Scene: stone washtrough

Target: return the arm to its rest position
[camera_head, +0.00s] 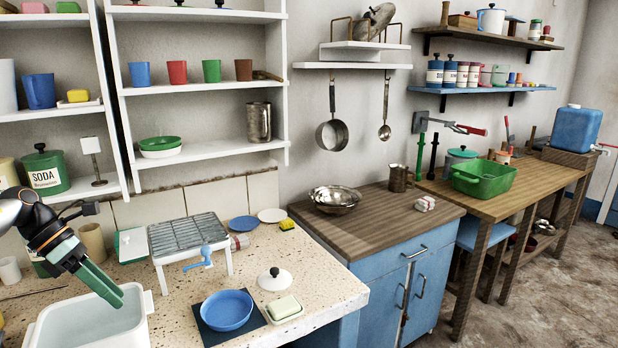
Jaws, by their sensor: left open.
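My left gripper (112,291) comes in from the left edge on my dark arm. Its green fingers point down and to the right. They are open, with nothing seen between them, above a white basin (95,328) at the bottom left. The basin's lower part is cut off by the picture's edge. My right gripper is not in view.
A metal rack (188,235) with a blue tap stands right of the left gripper. A blue bowl (227,310), a white lid (275,279) and a soap dish (285,310) sit on the speckled counter (330,290). White shelves (200,88) rise behind.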

